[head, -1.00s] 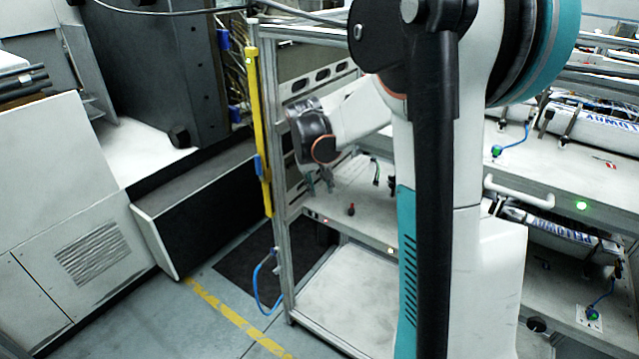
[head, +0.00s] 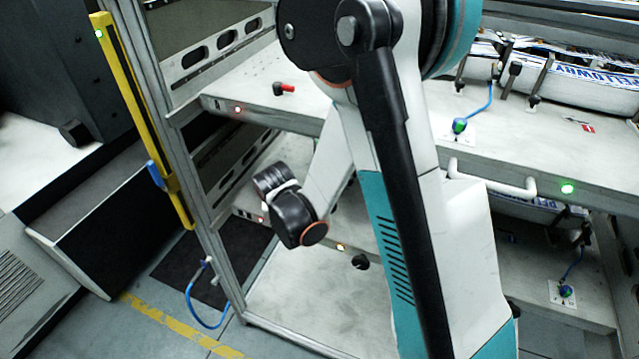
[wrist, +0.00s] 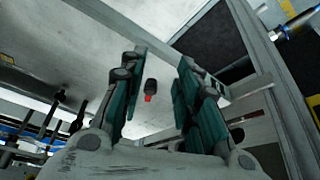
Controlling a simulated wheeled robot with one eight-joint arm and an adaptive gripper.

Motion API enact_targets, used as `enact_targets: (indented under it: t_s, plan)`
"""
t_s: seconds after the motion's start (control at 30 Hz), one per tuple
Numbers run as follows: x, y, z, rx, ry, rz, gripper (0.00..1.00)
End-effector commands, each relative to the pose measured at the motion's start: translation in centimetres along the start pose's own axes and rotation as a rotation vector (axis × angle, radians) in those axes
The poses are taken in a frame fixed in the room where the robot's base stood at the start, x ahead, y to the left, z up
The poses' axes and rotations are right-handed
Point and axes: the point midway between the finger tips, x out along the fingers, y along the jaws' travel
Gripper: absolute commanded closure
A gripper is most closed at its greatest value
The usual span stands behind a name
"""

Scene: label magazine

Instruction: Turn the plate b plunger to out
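In the head view a plunger (head: 288,88) with a red end and a black collar stands at the left of the upper shelf. A black-and-red plunger (wrist: 150,90) also shows in the wrist view, beyond the gap between my fingers and apart from them. I cannot tell whether both views show the same plunger, and no plate lettering is readable. My gripper (wrist: 153,92) has its two teal fingers spread with nothing held. In the head view my dark wrist is in front of the lower shelf, below the upper shelf's edge; the fingertips cannot be made out there.
The upper shelf edge bears a red light (head: 238,108) and a green light (head: 567,188). A yellow post (head: 140,115) stands at the rack's left. A blue hose (head: 205,318) hangs low. A green-capped fitting (head: 459,126) and a white handle (head: 492,180) are at right.

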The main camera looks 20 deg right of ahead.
Motion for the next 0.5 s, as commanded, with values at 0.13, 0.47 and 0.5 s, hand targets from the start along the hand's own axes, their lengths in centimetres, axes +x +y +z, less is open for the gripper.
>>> enact_targets:
  t_s: [0.13,0.47,0.5]
  plan:
    - [0.5,-0.1,-1.0,0.002,0.0,-0.001,0.7]
    - [3.0,0.0,-6.7,0.003,0.001,0.0,0.7]
    - [3.3,0.0,-7.4,0.002,0.001,0.0,0.7]
